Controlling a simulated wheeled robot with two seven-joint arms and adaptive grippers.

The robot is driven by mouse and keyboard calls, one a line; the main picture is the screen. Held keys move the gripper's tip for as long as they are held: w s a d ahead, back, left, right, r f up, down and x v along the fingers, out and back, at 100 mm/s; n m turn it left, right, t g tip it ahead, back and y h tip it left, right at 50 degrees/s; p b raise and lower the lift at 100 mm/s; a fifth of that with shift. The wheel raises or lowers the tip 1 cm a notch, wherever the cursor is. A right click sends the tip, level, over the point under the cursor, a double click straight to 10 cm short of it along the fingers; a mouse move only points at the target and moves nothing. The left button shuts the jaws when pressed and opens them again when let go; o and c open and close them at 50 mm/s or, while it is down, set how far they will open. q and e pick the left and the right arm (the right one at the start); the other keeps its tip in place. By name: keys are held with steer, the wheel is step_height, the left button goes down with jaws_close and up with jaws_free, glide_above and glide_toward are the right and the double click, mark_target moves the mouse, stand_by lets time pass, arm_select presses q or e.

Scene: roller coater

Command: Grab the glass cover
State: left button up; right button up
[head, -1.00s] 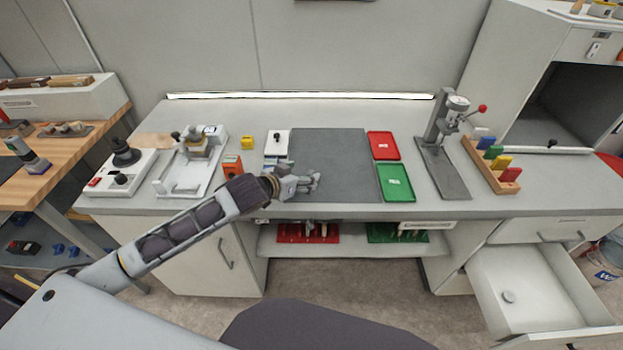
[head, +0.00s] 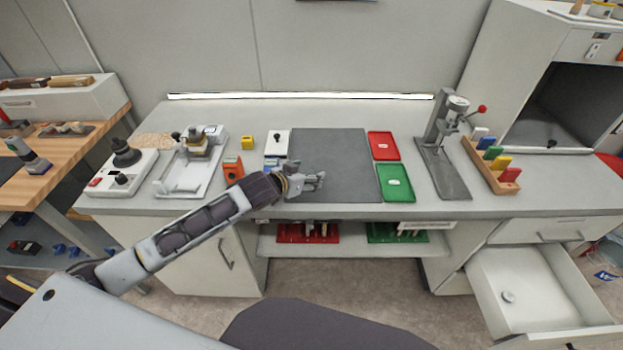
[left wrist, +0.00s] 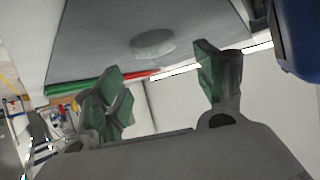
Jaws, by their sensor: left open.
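My left gripper (head: 320,180) is open over the front left part of the dark grey mat on the bench. In the left wrist view its two green-padded fingers (left wrist: 160,62) stand wide apart with nothing between them. A faint round translucent patch (left wrist: 153,43) shows on the grey surface beyond the fingertips, apart from them. It may be the glass cover, but I cannot tell for sure. I cannot make out the glass cover on the mat in the head view. My right gripper is not in view.
The mat (head: 345,150) is mostly bare. Red (head: 383,136) and green (head: 408,194) trays lie right of it, then a press stand (head: 447,180). An orange block (head: 232,167) stands left of the gripper. An open drawer (head: 495,318) juts out at lower right.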

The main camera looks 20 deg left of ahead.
mark_target(311, 172)
arm_select(q)
steer(key=shift+x, duration=1.6)
steer(key=c, duration=1.1)
steer(key=shift+r, duration=0.2)
step_height(311, 172, up, 10)
steer(key=shift+f, duration=0.15)
